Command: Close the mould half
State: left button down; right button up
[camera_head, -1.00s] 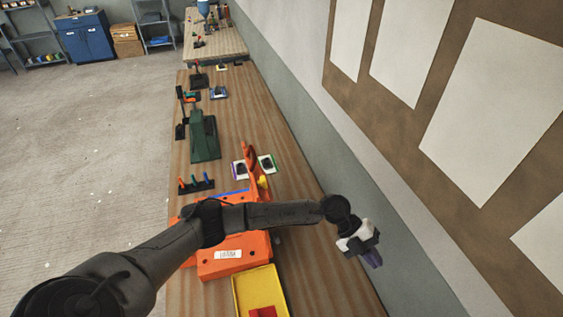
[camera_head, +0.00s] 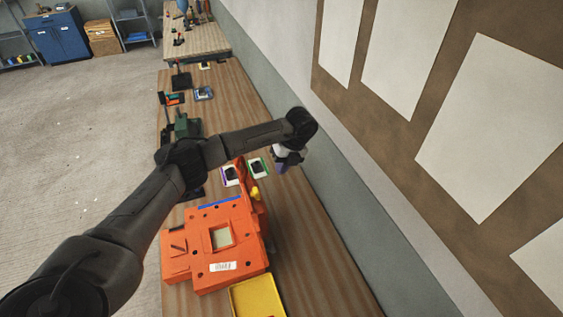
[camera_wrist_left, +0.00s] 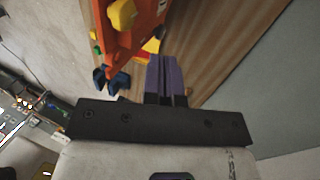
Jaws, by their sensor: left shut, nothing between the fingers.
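The orange mould (camera_head: 207,263) lies on the bench, a blocky body with a square opening in its top and a white label on its front. A narrow orange piece with a yellow knob (camera_head: 255,193) stands up at its right far side. An orange part with a yellow knob (camera_wrist_left: 122,14) also shows at the top of the left wrist view. My left gripper (camera_head: 284,167) is beyond and to the right of the mould, near the wall, apart from it. Its purple fingers (camera_wrist_left: 166,75) are shut and empty. My right gripper is not in view.
A yellow tray (camera_head: 243,303) stands at the mould's near side. Two small cards with dark items (camera_head: 258,167) lie beyond the mould, near my left gripper. A green tool (camera_head: 182,126) stands farther back, partly hidden by my arm. Bare bench lies right of the mould, beside the wall.

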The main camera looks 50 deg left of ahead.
aim_at(254, 200)
pick_arm(q)
jog(key=s+a+f+p, duration=0.1)
jog(key=s+f+p, duration=0.3)
jog(key=s+f, duration=0.2)
jog(key=shift+a, duration=0.4)
jog(key=shift+a, duration=0.1)
